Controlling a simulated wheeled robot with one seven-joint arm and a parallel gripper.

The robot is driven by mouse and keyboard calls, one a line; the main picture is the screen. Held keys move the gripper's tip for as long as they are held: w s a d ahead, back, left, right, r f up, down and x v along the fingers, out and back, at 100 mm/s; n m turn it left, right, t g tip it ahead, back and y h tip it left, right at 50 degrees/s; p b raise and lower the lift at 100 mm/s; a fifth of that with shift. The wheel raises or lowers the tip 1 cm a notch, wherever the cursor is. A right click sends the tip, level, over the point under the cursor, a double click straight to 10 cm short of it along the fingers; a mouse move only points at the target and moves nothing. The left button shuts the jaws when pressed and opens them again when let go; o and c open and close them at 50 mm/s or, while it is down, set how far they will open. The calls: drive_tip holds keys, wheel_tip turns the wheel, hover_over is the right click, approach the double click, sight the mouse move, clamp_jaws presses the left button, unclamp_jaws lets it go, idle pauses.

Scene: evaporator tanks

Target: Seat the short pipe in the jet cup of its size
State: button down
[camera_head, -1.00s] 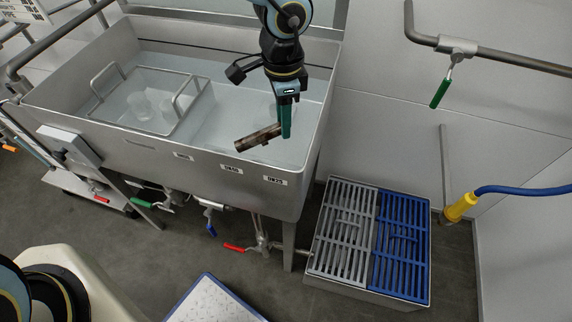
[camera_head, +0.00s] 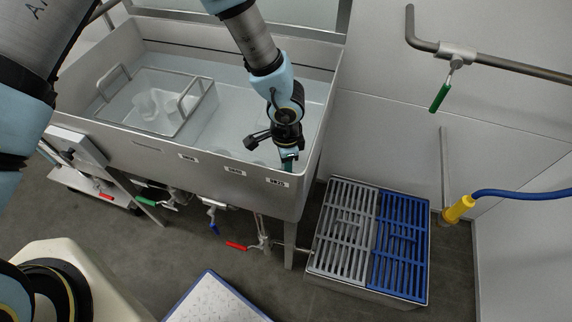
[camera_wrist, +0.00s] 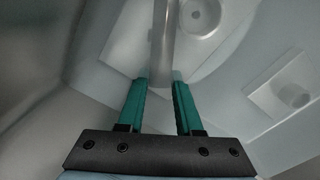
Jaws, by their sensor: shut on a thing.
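The short pipe (camera_wrist: 163,40) shows in the wrist view as a grey metal tube between the green fingers of my gripper (camera_wrist: 159,88). My gripper is shut on it. In the head view my gripper (camera_head: 288,164) is low inside the tank at its front right, behind the front wall, and the pipe is hidden there. In the wrist view one pale jet cup (camera_wrist: 196,15) with a round hole is just right of the pipe's far part. Another cup (camera_wrist: 291,95) is at the right. I cannot tell whether the pipe touches a cup.
The steel tank (camera_head: 150,148) has small labels along its front wall. A wire-framed basket (camera_head: 197,104) with translucent pieces sits at its left. A grate with grey and blue halves (camera_head: 345,225) stands on the floor to the right. Valves hang under the tank.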

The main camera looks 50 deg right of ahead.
drive_tip(key=c, duration=0.6)
unclamp_jaws()
drive_tip(key=shift+f, duration=0.15)
drive_tip(key=shift+d+r, duration=0.1)
drive_tip(key=shift+r, duration=0.15)
drive_tip(key=r+b, duration=0.1)
drive_tip(key=r, duration=0.2)
drive_tip(key=r+b, duration=0.1)
drive_tip(key=r, duration=0.2)
drive_tip(key=r+b, duration=0.1)
drive_tip(key=r, duration=0.3)
drive_tip(key=shift+w+a+r, duration=0.1)
drive_tip(key=shift+w+a, duration=0.1)
drive_tip(key=shift+w, duration=0.2)
